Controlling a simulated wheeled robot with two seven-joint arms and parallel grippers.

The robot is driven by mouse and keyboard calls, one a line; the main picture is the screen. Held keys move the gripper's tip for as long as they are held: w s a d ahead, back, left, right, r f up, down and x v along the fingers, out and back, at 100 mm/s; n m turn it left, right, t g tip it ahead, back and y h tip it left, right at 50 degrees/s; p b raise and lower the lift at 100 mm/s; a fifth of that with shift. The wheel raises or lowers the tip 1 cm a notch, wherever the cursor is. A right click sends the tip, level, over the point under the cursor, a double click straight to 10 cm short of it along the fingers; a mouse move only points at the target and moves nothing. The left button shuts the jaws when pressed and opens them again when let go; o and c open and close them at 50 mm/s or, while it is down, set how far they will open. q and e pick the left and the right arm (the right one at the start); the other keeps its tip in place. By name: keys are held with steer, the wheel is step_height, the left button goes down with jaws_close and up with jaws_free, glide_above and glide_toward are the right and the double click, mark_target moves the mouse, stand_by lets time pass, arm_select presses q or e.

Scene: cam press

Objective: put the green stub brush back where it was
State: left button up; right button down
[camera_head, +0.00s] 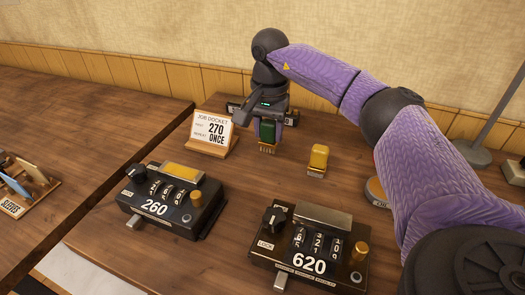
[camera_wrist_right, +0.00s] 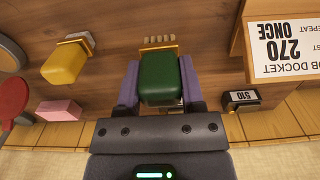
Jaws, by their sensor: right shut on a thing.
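My right gripper (camera_head: 267,122) is shut on the green stub brush (camera_head: 267,131) near the back middle of the table. The brush is upright, bristles down, close to the table top; I cannot tell whether it touches. In the right wrist view the green brush (camera_wrist_right: 160,78) sits between the two purple fingers of the gripper (camera_wrist_right: 160,90). A yellow stub brush (camera_head: 318,158) stands on the table to the right, apart from it. My left gripper is not in view.
A job docket (camera_head: 212,130) reading 270 ONCE stands left of the brush. Two black numbering machines, 260 (camera_head: 170,200) and 620 (camera_head: 312,245), stand in front. A small 510 block (camera_wrist_right: 243,99) and a pink block (camera_wrist_right: 60,109) lie near the back edge.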

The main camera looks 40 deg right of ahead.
mark_target(269, 143)
step_height(269, 143, down, 4)
steer(key=shift+s+r+b, duration=0.1)
steer(key=shift+r+b, duration=0.15)
steer(key=shift+b, duration=0.3)
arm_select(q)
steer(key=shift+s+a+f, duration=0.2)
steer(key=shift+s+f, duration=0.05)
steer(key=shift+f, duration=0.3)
arm_select(e)
steer(key=c, duration=0.6)
jaws_free()
steer(key=o, duration=0.4)
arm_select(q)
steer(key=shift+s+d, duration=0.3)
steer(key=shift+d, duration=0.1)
